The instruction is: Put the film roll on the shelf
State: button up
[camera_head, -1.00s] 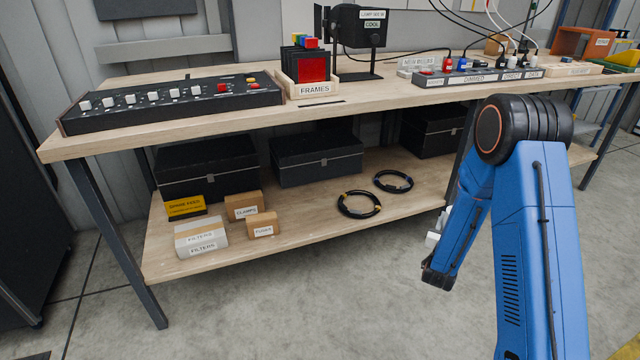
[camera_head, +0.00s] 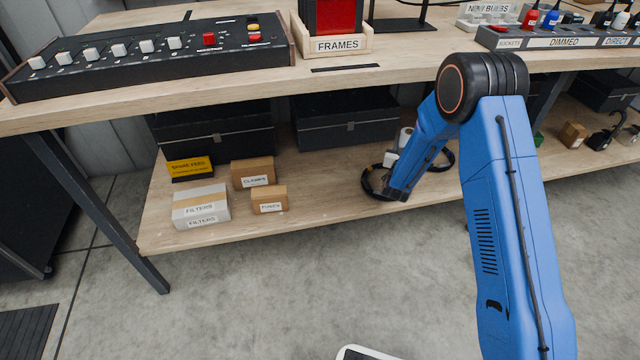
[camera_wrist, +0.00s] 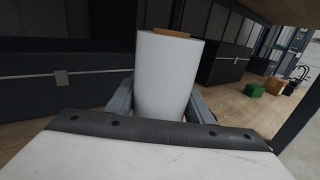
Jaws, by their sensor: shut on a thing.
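The film roll (camera_wrist: 166,75) is a white upright cylinder with a tan core at its top. In the wrist view it stands between the two fingers of my gripper (camera_wrist: 160,100), which is shut on it. In the head view my gripper (camera_head: 398,168) is over the lower wooden shelf (camera_head: 310,205), in front of the black cable coils. A pale bit of the roll (camera_head: 405,137) shows behind my arm; the rest is hidden. I cannot tell whether the roll touches the shelf.
Left on the shelf are a white filters box (camera_head: 200,207), a clamps box (camera_head: 252,172), a small fuses box (camera_head: 269,199) and a yellow-labelled box (camera_head: 190,168). Black cases (camera_head: 345,120) stand behind. A cable coil (camera_head: 440,160) lies beside my gripper. The bench top (camera_head: 250,82) overhangs the shelf.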

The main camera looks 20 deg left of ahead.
jog(key=s+a+f+n+y, duration=0.1)
jog(key=s+a+y, duration=0.1)
jog(key=a, duration=1.1)
jog(key=s+a+f+n+g+y, duration=0.1)
jog(key=s+a+n+y, duration=0.1)
jog(key=a, duration=1.1)
jog(key=s+a+f+n+y, duration=0.1)
jog(key=a+y, duration=0.2)
jog(key=a, duration=1)
jog(key=shift+s+a+f, duration=0.1)
jog(key=shift+f, duration=2.25)
jog(key=shift+s+a+f, duration=0.1)
jog(key=shift+f, duration=2.2)
jog(key=shift+f, duration=0.1)
jog(key=o, duration=1.4)
jog(key=shift+s, duration=0.1)
jog(key=v, duration=1.1)
jog(key=shift+s+d+r, duration=0.1)
jog(key=shift+s+r, duration=0.1)
jog(key=shift+s, duration=0.15)
